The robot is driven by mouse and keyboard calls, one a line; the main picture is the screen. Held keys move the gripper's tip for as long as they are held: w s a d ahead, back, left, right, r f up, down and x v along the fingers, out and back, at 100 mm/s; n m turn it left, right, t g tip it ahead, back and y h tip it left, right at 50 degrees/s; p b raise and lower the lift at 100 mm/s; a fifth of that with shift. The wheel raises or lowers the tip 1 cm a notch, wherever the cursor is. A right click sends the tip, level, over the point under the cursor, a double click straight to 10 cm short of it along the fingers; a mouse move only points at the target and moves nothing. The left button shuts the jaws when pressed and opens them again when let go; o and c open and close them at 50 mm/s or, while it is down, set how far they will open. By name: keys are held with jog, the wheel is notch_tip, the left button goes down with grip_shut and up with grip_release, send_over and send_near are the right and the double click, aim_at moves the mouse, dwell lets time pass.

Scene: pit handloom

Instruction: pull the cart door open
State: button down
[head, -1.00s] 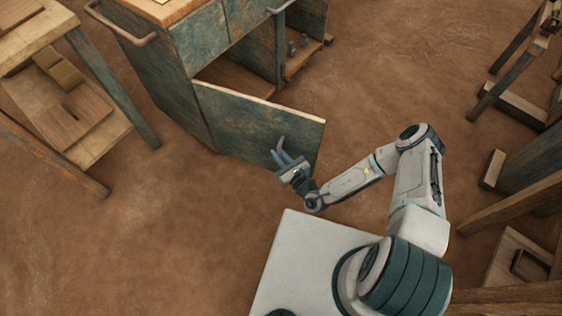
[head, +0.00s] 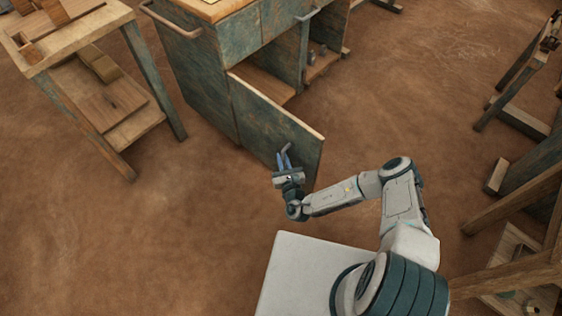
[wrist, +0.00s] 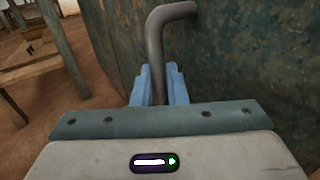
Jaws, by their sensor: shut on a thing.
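The cart (head: 198,75) is a worn blue-green cabinet at the top middle of the head view. Its door (head: 262,122) stands swung out from the cart front, and part of the inside shows behind it. My gripper (head: 284,160) is at the door's outer face, near its free edge. In the wrist view my gripper's blue fingers (wrist: 159,84) are shut on the grey bent bar of the door handle (wrist: 157,45). The door's face (wrist: 240,50) fills the right of that view. The handle's lower end is hidden between the fingers.
A wooden bench (head: 108,128) with a low shelf stands left of the cart. Wooden frames (head: 520,205) stand along the right side. The brown floor (head: 130,240) is clear at the lower left and between the cart and the right-hand frames.

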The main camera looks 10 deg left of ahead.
jog(key=shift+w, duration=0.1)
jog(key=c, duration=1.5)
grip_release()
jog(key=shift+c, duration=0.2)
jog(key=v, duration=1.3)
jog(key=shift+s+d+p, duration=0.2)
jog(key=shift+s+p, duration=0.15)
jog(key=shift+w, duration=0.1)
